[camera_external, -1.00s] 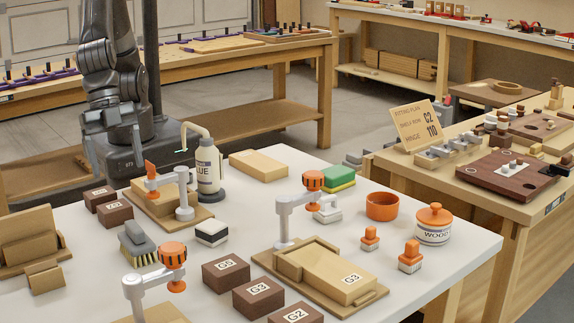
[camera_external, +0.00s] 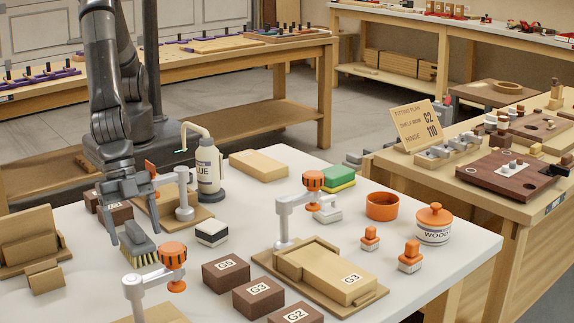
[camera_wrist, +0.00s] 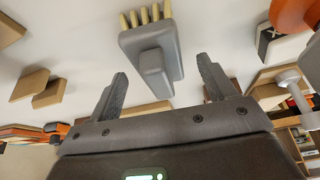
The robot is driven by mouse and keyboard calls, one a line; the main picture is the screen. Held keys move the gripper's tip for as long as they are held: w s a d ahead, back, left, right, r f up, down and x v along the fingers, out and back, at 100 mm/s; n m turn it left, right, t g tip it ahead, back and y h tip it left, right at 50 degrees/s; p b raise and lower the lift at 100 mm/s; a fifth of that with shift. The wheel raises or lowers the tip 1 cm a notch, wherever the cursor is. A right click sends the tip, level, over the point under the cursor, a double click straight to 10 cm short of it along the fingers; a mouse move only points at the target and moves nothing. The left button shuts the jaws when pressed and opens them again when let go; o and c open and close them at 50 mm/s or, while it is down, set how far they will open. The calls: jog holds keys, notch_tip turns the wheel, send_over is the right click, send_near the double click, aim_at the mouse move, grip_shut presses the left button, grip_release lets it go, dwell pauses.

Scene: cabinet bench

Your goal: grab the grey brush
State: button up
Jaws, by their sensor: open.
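The grey brush (camera_external: 138,244) lies on the white bench top at the left front, its pale bristles along one side. It also shows in the wrist view (camera_wrist: 152,62), ahead of my fingers, with a raised grey block on its back. My gripper (camera_external: 131,228) is open, its fingers just above and behind the brush in the external view. In the wrist view my gripper (camera_wrist: 162,88) has its two fingers spread to either side of the near end of the brush, with nothing between them that I can see gripped. Whether the fingers touch the brush cannot be told.
An orange-knobbed clamp (camera_external: 172,254) stands close right of the brush. A black-and-white block (camera_external: 212,233) lies further right. Brown blocks (camera_external: 226,272) sit to the front right, and wooden pieces (camera_external: 30,240) stand at the left. A glue bottle (camera_external: 208,165) stands behind.

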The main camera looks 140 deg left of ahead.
jog(key=shift+x, duration=0.75)
jog(key=c, duration=1.1)
jog(key=shift+r, duration=0.15)
